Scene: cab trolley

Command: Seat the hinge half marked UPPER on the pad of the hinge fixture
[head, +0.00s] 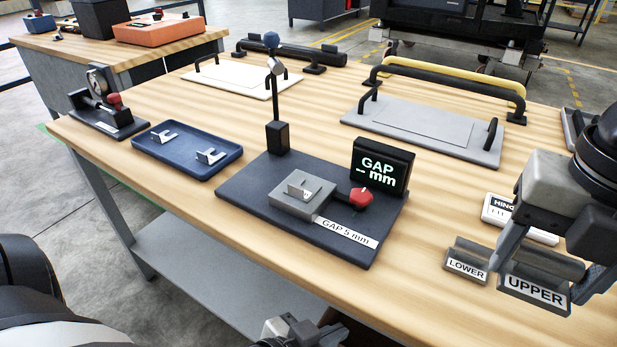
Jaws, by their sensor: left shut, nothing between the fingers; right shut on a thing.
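The hinge half marked UPPER (533,290) is a dark grey piece with a white label at the right front of the table. My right gripper (548,262) is shut on it, with a finger at each end. I cannot tell whether it is clear of the tabletop. The hinge half marked LOWER (466,265) sits just left of it. The hinge fixture (250,190) is a dark plate at the middle front, with a grey pad (285,202) bearing a small metal bracket (299,188). My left gripper (290,332) is shut and empty at the bottom edge, below the table front.
The fixture carries a red knob (361,198), a GAP display (382,167) reading "-- mm" and an upright post (275,105). A blue tray (186,165) with two metal brackets lies left. A white label block (497,210) stands behind LOWER. Grey handled plate (425,128) lies behind.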

